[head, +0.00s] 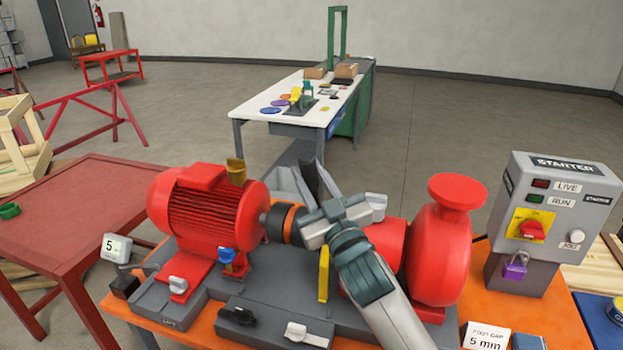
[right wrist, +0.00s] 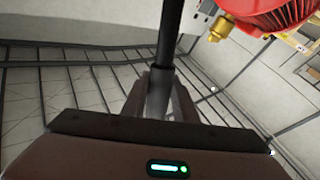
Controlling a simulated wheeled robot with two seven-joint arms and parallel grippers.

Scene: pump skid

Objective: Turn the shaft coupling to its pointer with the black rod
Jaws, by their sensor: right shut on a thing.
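The shaft coupling (head: 277,222), dark with an orange band, sits at the right end of the red motor (head: 205,208). My right gripper (head: 318,225) is just right of the coupling in the head view and covers part of the shaft line. In the right wrist view my right gripper (right wrist: 161,98) is shut on the black rod (right wrist: 170,40), which points up and away from the jaws. The rod cannot be made out in the head view; whether it touches the coupling is hidden. A yellow upright strip (head: 323,274) stands below the gripper; I cannot tell whether it is the pointer.
A red pump (head: 440,250) stands right of my arm. A grey guard (head: 290,183) rises behind the coupling. The starter box (head: 550,210) with a purple padlock (head: 515,267) is at the right. A brass fitting (right wrist: 220,27) shows near the rod in the wrist view.

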